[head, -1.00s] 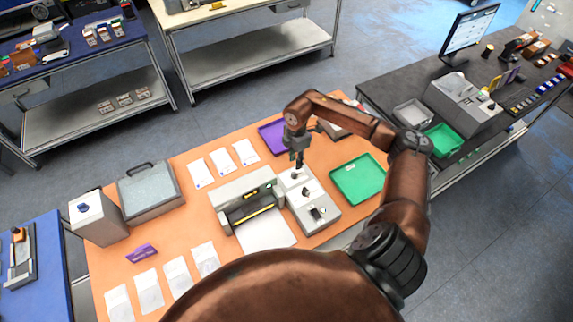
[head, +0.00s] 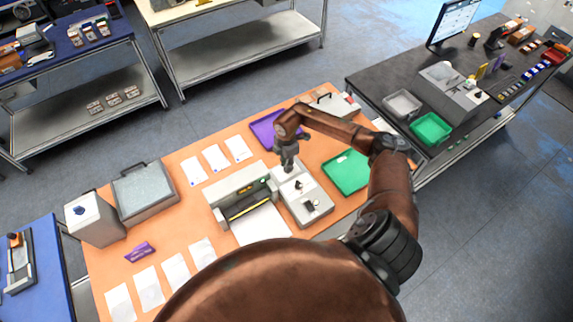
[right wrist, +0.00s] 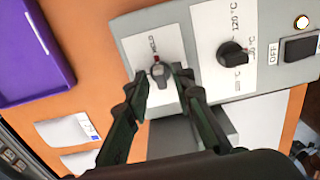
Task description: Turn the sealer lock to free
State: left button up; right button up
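The sealer (head: 242,201) stands on the orange table, with its grey control box (head: 311,211) on its right. The lock knob (right wrist: 160,73) is a small grey knob on a white plate marked HOLD, with a red mark beside its tip. My right gripper (right wrist: 160,78) is over this plate, its two dark fingers apart on either side of the knob. Gaps show between fingers and knob, so I see no clear grip. In the head view my right gripper (head: 288,165) points down at the far end of the control box. My left gripper is out of view.
A black temperature dial (right wrist: 233,53) and a dark OFF switch (right wrist: 300,47) sit along the same panel. A purple tray (head: 266,130) lies behind the box, and a green tray (head: 345,172) lies to its right. White pouches (head: 214,157) lie on the table.

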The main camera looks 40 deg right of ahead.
jog(key=c, duration=0.5)
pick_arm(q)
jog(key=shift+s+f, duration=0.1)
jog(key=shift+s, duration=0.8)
pick_arm(e)
grip_shut()
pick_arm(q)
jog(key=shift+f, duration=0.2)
pick_arm(e)
jog(key=n+b, duration=0.2)
jog(key=n, duration=0.1)
jog(key=shift+f, duration=0.1)
jog(key=n+b, duration=0.4)
jog(key=n, duration=0.1)
jog(key=n+b, duration=0.3)
jog(key=n, duration=0.2)
jog(key=shift+b, duration=0.4)
pick_arm(q)
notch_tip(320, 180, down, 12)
jog(key=b, duration=0.3)
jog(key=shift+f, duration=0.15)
pick_arm(e)
jog(key=n, duration=0.4)
jog(key=shift+n, duration=0.4)
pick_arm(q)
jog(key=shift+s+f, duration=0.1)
